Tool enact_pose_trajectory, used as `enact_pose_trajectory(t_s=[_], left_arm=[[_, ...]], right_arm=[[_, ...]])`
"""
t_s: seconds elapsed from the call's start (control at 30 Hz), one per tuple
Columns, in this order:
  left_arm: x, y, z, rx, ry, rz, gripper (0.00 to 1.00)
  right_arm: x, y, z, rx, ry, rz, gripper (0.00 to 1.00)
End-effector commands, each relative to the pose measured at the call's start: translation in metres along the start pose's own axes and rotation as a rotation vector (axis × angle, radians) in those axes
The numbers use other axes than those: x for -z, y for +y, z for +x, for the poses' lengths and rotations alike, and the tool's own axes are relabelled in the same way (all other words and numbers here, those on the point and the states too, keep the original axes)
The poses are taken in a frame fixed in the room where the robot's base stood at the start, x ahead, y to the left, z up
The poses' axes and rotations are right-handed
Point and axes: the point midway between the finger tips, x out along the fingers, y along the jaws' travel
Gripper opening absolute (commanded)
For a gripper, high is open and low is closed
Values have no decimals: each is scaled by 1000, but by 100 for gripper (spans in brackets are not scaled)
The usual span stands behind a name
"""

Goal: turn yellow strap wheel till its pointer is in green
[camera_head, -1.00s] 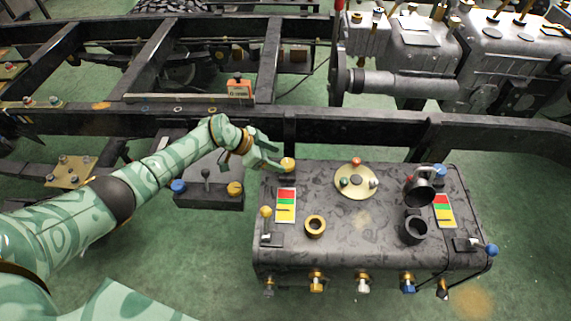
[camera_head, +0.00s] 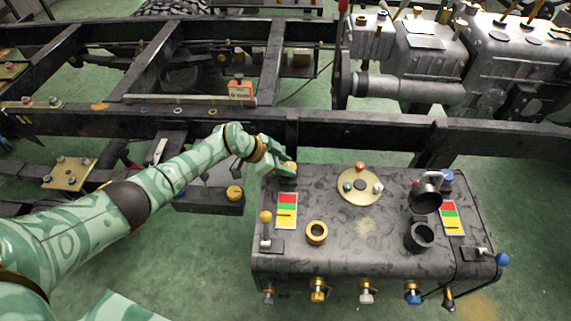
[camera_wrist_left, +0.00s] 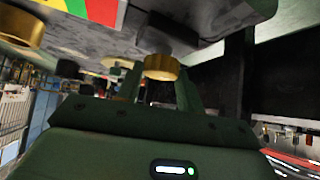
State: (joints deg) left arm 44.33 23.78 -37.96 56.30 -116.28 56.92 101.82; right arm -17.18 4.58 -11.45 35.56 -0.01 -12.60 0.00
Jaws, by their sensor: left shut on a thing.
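The yellow strap wheel (camera_head: 290,166) is a small round knob at the back left corner of the dark box (camera_head: 370,240). My left gripper (camera_head: 284,172) is at this wheel and shut on it. In the left wrist view the wheel (camera_wrist_left: 161,67) shows between the two fingers (camera_wrist_left: 160,84). The fingers hide part of the wheel. The left gauge (camera_head: 287,210) has red on top, green in the middle and yellow below. Its dark pointer line lies in the yellow band. My right gripper is not in view.
A dark frame rail (camera_head: 350,134) runs close behind.

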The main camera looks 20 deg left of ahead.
Motion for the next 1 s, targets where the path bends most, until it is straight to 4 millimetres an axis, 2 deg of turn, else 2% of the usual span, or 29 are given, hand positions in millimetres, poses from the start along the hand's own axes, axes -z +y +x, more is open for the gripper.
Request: enact_pose_trajectory(t_s=[0.27, 0.7, 1.0], left_arm=[[-2, -3, 2, -73, -2, 74, 14], [-4, -6, 5, -299, -3, 298, 14], [-2, -7, 4, -398, -3, 398, 14]], right_arm=[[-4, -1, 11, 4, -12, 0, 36], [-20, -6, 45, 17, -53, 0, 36], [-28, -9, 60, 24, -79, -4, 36]])
